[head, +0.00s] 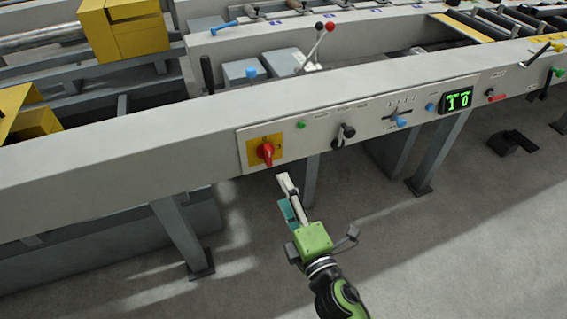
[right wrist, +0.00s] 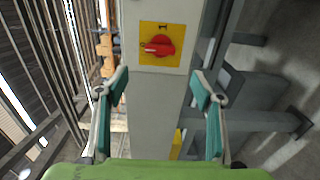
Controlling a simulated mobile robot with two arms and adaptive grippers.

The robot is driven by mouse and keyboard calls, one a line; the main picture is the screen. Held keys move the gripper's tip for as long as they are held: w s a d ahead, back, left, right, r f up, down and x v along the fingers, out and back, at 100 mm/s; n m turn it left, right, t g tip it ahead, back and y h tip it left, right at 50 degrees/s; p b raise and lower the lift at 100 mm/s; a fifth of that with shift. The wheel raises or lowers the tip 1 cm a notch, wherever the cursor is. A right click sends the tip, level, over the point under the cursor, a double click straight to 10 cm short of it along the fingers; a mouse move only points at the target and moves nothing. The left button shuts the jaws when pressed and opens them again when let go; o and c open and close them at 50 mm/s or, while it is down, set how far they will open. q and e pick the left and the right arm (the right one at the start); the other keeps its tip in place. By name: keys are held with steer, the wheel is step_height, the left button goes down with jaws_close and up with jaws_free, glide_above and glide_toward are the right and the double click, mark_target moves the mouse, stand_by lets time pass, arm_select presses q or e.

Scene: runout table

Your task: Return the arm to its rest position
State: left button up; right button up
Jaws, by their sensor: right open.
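My right gripper (head: 286,192) is in front of the machine's grey panel, a little below the red rotary switch (head: 266,151) on its yellow plate. In the right wrist view the gripper (right wrist: 160,88) is open and empty, its teal pads wide apart. The red switch (right wrist: 158,46) shows there beyond the fingertips, apart from them, its handle lying roughly crosswise in that picture. My left gripper is in neither view.
The panel rail (head: 120,140) of the runout table runs across the view. It carries a black lever (head: 345,132), a blue-handled switch (head: 400,120) and a green display (head: 456,100). Table legs (head: 182,235) stand below. The floor (head: 450,240) at the right front is clear.

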steer(key=shift+d, duration=0.1)
